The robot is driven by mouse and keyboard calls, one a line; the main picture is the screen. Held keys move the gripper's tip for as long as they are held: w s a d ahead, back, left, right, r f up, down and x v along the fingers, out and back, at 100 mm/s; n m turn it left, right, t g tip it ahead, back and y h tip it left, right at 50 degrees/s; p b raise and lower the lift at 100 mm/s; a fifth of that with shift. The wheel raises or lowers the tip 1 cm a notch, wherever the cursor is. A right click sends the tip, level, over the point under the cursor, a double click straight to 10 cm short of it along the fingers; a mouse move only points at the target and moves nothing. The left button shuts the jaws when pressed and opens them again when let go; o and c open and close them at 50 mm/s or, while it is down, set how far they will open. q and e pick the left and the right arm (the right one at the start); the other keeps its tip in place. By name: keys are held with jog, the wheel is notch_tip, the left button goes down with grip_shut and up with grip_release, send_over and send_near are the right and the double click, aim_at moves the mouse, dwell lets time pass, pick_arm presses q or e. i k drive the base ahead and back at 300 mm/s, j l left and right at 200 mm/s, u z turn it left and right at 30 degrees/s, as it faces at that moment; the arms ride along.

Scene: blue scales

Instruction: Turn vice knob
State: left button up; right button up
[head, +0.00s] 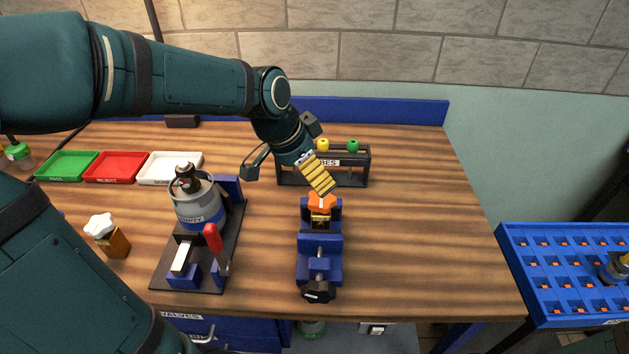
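The blue vice (320,246) stands on the wooden bench at the front centre. Its black knob (319,292) is at the near end, close to the bench's front edge. An orange-topped part (322,201) with a yellowish body sits at the vice's far jaws. My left gripper (322,184) reaches in from the left and points down and right. Its yellow ribbed finger is just above the orange top, well beyond the knob. I cannot tell whether it touches the orange top, or whether its fingers are apart. My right gripper is not in view.
A press with a grey canister (196,203) and red-handled clamp (213,240) stands left of the vice. A dark rack (359,171) with yellow and green knobs is behind. Green, red and white trays (168,171) lie far left. Bench right of the vice is clear.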

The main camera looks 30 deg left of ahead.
aim_at(317, 291)
jog(key=k, duration=1)
